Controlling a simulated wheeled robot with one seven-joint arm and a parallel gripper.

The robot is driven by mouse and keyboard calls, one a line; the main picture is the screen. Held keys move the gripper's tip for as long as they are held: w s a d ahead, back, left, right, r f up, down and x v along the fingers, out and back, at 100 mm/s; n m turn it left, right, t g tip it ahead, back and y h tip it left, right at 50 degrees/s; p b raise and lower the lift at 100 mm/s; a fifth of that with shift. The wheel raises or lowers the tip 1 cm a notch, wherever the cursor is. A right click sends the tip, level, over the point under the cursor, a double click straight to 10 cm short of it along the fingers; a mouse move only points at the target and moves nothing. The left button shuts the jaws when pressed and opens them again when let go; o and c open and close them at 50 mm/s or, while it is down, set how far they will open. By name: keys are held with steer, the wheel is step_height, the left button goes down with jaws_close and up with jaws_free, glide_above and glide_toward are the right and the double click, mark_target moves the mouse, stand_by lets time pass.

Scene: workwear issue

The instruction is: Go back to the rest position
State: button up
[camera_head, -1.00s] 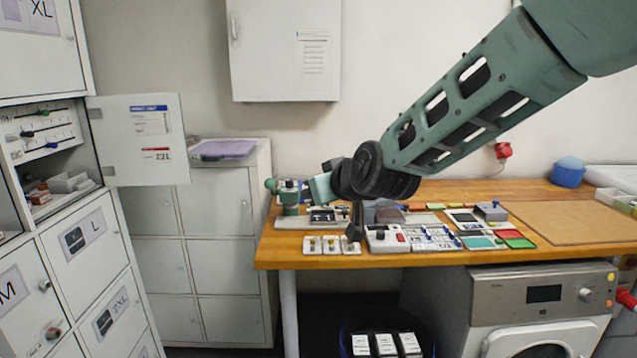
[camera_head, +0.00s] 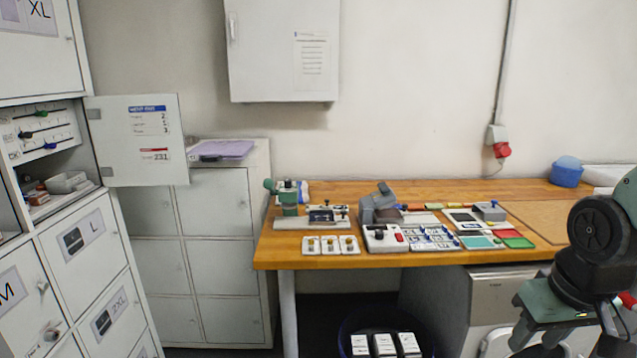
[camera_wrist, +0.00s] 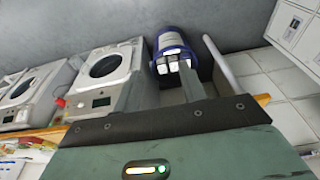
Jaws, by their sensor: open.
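My arm is folded at the right edge of the head view, in front of the washing machine and the table's right part. My gripper shows in the wrist view (camera_wrist: 160,90) with its two fingers apart and nothing between them. The fingers point toward the floor area with the blue bin (camera_wrist: 172,46), which stands beyond them. In the head view the fingertips are cut off or hidden at the right edge.
The wooden table (camera_head: 410,262) holds several small devices, switch panels and coloured pads. A washing machine (camera_head: 497,300) stands under it. The blue bin (camera_head: 347,330) holds white boxes. At left, a locker door (camera_head: 135,170) stands open. A wall cabinet (camera_head: 262,50) hangs above.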

steer(key=s+a+n+g, duration=0.1)
steer(key=s+a+n, duration=0.2)
steer(key=s+a, duration=0.3)
steer(key=s+a+n+g+b, duration=0.1)
steer(key=s+a+n, duration=0.3)
steer(key=a, duration=0.7)
steer(key=s, duration=0.2)
steer(key=shift+s+a+r+n, duration=0.25)
steer(key=shift+s+r+n, duration=0.05)
steer(key=shift+s+r, duration=0.1)
steer(key=shift+c, duration=0.5)
